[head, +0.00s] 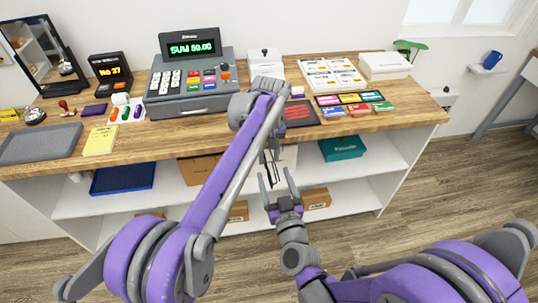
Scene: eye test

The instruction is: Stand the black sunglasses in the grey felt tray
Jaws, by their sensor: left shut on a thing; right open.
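The grey felt tray (40,144) lies flat and empty on the left end of the wooden counter. My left gripper (270,160) hangs below its raised arm, in front of the counter's edge, far to the right of the tray. It is shut on a small, thin, dark thing that looks like the black sunglasses (273,172); their shape is too small and partly hidden to make out. My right gripper (278,184) is open, pointing up just below the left gripper, its fingers either side of the dark thing's lower end. I cannot tell whether they touch it.
A yellow pad (100,141) lies just right of the tray. A cash register (190,85), a stamp (63,106) and a bell (34,116) stand behind. A dark red-marked mat (299,113) and coloured cards (355,104) lie to the right. White shelves (365,160) are below.

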